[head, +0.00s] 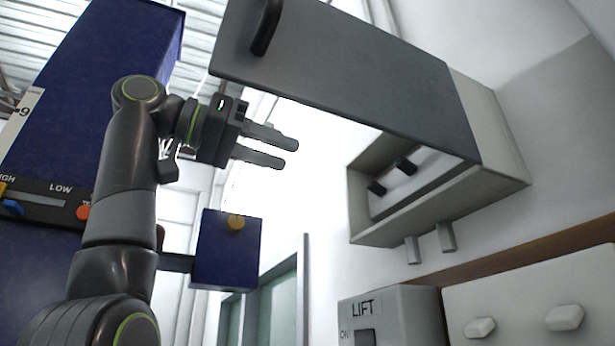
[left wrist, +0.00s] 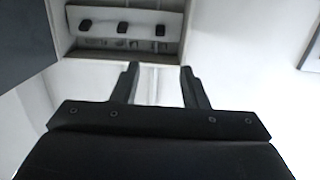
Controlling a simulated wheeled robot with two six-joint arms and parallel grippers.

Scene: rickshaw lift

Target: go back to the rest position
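My left gripper (head: 288,137) is raised in the middle of the head view. Its two fingers point right and stand apart with nothing between them. The fingers also show in the left wrist view (left wrist: 161,72), spread and empty. The gripper is to the left of an open grey wall box (head: 510,160) and below its swung-out door (head: 350,70), apart from both. Inside the box is a light panel with black switches (head: 406,166). In the left wrist view the panel (left wrist: 122,28) shows three black switches. My right gripper is not in view.
A blue cabinet (head: 100,60) with a HIGH/LOW slider panel (head: 50,203) stands at left. A LIFT switch box (head: 390,315) and a white panel with two knobs (head: 520,325) are at lower right.

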